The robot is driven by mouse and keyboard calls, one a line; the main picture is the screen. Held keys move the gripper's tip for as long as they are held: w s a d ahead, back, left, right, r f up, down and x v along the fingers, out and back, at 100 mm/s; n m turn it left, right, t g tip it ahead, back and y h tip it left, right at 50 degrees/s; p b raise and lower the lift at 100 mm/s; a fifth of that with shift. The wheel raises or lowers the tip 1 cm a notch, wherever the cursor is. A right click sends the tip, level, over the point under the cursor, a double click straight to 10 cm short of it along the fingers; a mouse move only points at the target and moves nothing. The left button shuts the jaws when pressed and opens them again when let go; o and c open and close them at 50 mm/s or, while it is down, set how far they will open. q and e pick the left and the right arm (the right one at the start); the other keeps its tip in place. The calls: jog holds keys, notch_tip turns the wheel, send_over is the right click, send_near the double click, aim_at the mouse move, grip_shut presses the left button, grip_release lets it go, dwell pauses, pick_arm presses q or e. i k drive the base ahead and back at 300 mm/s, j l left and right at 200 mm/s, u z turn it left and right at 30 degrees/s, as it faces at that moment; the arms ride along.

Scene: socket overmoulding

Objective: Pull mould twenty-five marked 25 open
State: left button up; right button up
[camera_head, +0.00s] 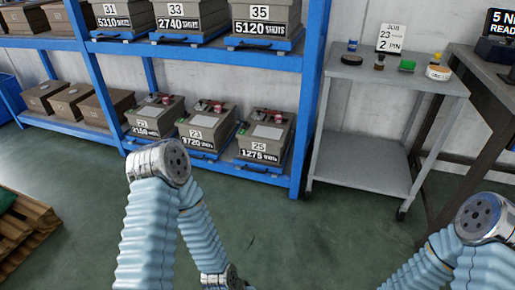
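Mould 25 (270,131) is a grey-brown box on the lower shelf of the blue rack, at its right end. Its front is marked 25 and 1275 shots, and a pale plate lies on its top. It sits on a blue tray (262,168) and looks closed. My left arm bends in the lower left of the view and my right arm shows at the lower right corner. Both grippers are outside the picture, so their state does not show.
Mould 23 (207,127) and another mould (156,114) stand left of mould 25. Moulds marked 31, 33 and 35 (267,12) sit on the shelf above. A blue upright (312,90) and grey cart (360,160) stand to the right. The floor in front is clear.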

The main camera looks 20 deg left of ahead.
aim_at(266, 146)
jog(key=i+l, duration=0.2)
jog(key=i, duration=0.25)
jog(key=i+l, duration=0.15)
jog(key=i, duration=0.3)
jog(key=i+l, duration=0.2)
jog(key=i, duration=0.25)
jog(key=j+u, duration=0.05)
